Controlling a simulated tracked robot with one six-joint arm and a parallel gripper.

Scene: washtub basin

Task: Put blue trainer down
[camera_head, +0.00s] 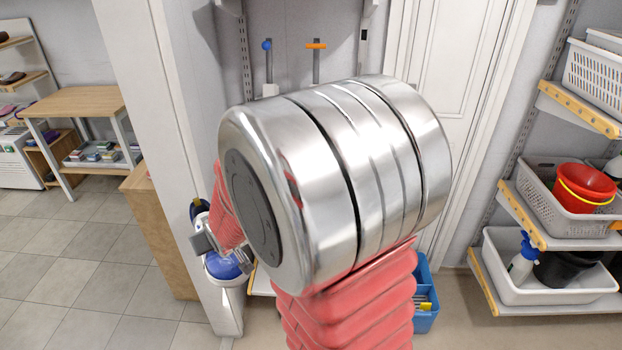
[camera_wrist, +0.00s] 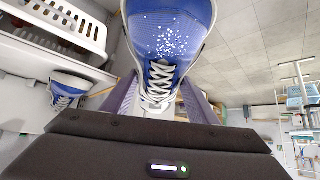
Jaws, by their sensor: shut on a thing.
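A blue trainer (camera_wrist: 170,40) with white laces and white speckles fills the top middle of the wrist view. My gripper (camera_wrist: 160,100) is shut on it, with one purple-grey finger on each side. A second blue trainer (camera_wrist: 69,90) with white laces is at the left of the wrist view, apart from the held one, against a white surface. In the head view my arm hides most of the middle. A blue and white thing (camera_head: 226,264) shows at its left, close to my gripper's grey metal part; I cannot tell whether it is the held trainer.
Shelves at the right of the head view hold a white tub (camera_head: 545,293) with a spray bottle, and a grey basket with a red bucket (camera_head: 583,187). A blue crate (camera_head: 425,290) stands behind my arm. A white pillar (camera_head: 165,130) is at the left. Tiled floor (camera_head: 80,255) beyond is clear.

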